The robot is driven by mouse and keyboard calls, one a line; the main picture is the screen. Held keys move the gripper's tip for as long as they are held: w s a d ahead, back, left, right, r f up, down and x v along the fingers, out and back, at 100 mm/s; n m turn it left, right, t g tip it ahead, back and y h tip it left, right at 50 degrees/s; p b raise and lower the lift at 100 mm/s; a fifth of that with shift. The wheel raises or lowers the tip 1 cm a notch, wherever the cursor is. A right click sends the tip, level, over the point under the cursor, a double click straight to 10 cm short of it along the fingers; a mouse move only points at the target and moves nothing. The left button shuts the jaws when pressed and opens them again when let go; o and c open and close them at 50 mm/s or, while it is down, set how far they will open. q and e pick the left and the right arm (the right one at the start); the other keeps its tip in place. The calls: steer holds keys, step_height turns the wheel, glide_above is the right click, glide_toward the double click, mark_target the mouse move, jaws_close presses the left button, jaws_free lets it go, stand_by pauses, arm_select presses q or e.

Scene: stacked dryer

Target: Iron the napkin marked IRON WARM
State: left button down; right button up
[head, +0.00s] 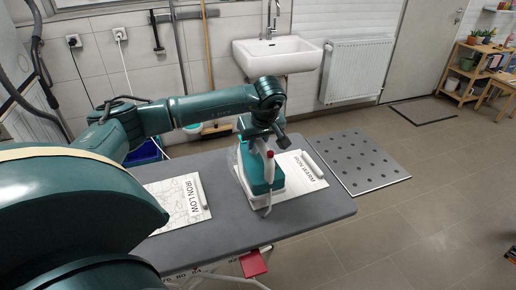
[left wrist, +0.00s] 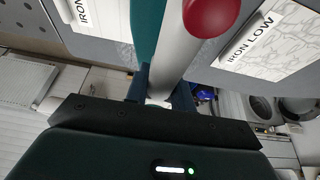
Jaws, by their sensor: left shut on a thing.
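My left gripper (head: 262,140) is shut on the handle of a teal and white iron (head: 264,178). The wrist view shows the gripper fingers (left wrist: 160,92) on either side of the pale, red-tipped handle (left wrist: 180,50). The iron stands over the left part of the right-hand napkin (head: 310,182), whose upside-down label appears to read IRON WARM; I cannot tell if its sole touches the cloth. Another napkin (head: 172,200), marked IRON LOW, lies to the left; it also shows in the left wrist view (left wrist: 275,42). My right gripper is not in view.
Both napkins lie on a grey ironing board (head: 322,210), each with a pale rod-like piece beside its label. A red piece (head: 254,264) hangs under its front edge. A perforated mat (head: 356,162) is on the floor to the right. A sink (head: 275,52) and radiator (head: 355,70) stand behind.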

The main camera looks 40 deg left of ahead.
arm_select(q)
steer(key=shift+w+r, duration=0.1)
steer(key=shift+r, duration=1.6)
steer(key=shift+a, duration=0.1)
